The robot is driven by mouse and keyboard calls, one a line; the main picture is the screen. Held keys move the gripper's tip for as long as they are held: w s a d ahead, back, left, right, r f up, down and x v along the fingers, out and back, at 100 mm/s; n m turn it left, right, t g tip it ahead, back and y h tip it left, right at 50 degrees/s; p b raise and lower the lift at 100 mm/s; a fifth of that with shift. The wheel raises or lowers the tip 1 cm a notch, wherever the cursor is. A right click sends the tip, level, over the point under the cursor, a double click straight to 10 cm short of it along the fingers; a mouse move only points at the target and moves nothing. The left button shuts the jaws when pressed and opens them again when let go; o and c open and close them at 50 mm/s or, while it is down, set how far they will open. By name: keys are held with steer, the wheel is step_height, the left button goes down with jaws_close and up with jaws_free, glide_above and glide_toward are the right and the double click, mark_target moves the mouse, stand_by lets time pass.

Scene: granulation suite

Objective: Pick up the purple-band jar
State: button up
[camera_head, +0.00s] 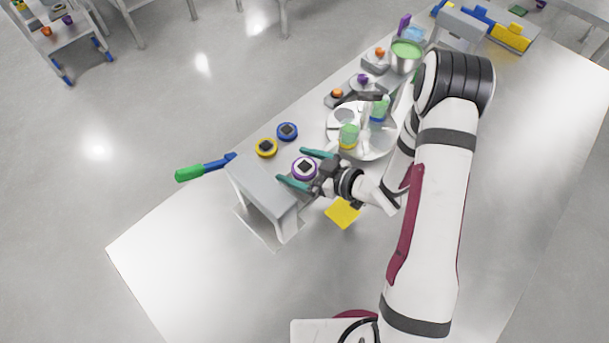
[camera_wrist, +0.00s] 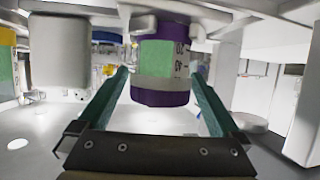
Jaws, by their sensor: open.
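My gripper (camera_head: 303,166) is open, with one teal finger on either side of the jar.
A grey bench-like stand (camera_head: 262,185) is close to the left of the jar. Yellow (camera_head: 266,148) and blue (camera_head: 287,131) ringed jars stand behind it. A round white turntable (camera_head: 362,152) with green-topped items is at right. A yellow square (camera_head: 343,212) lies in front.

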steer(key=shift+w+a+f, duration=0.2)
steer(key=shift+w+a, duration=0.05)
steer(key=shift+a, duration=0.1)
steer(key=c, duration=1.5)
steer(key=shift+o, duration=0.2)
steer(key=shift+r, duration=0.1)
